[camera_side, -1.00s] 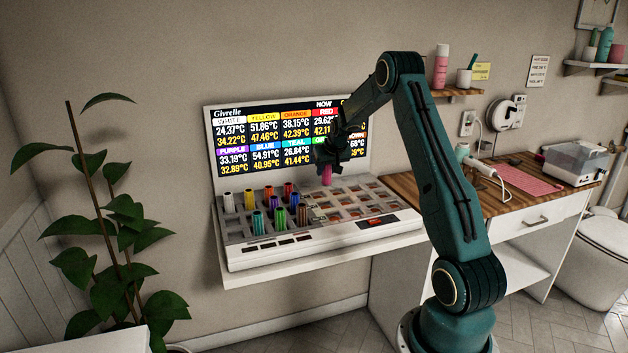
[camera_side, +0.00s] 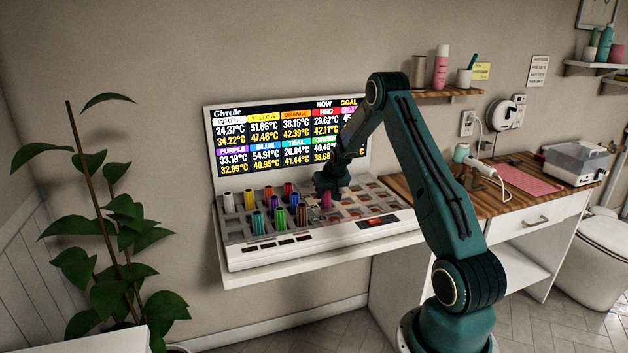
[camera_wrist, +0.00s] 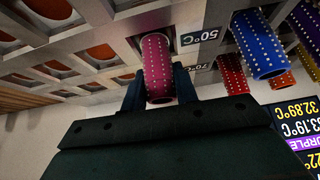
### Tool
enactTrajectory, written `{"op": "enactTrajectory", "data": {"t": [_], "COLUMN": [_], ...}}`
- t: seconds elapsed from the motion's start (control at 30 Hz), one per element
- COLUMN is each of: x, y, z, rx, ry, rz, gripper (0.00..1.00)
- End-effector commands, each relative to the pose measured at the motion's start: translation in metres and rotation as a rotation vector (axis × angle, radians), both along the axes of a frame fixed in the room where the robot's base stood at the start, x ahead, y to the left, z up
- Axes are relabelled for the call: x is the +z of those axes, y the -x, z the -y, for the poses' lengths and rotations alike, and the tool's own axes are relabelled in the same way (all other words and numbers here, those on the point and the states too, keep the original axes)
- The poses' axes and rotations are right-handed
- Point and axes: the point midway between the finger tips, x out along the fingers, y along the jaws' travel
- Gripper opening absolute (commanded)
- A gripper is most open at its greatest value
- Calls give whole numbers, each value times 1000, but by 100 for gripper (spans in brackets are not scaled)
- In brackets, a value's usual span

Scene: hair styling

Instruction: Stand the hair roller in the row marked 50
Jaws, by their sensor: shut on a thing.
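The magenta hair roller (camera_wrist: 157,68) is between the two fingers of my gripper (camera_wrist: 160,88) in the wrist view. It stands roughly upright, its lower end at the tray, beside the label marked 50°C (camera_wrist: 200,36). A 70°C label (camera_wrist: 200,67) is just nearer the display. I cannot tell whether the roller rests fully in its slot. In the side view the roller (camera_side: 326,201) shows low over the middle of the heater tray (camera_side: 240,253), just below my gripper (camera_side: 327,190).
Several coloured rollers, among them blue (camera_wrist: 258,45) and red (camera_side: 288,189), stand in the tray's left half. Empty slots with orange bottoms (camera_wrist: 102,52) lie on the other side. The display (camera_side: 232,142) rises behind the tray. A wooden counter (camera_side: 420,187) is to the right.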

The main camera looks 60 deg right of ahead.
Motion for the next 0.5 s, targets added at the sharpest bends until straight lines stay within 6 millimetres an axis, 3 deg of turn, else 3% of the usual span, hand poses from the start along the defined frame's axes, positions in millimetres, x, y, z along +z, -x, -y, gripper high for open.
{"op": "enactTrajectory", "data": {"t": [0.47, 0.5], "x": [-6, -7], "y": [0, 0], "z": [0, 0], "rx": [0, 0], "ry": [1, 1], "rz": [1, 1], "gripper": [6, 31]}}
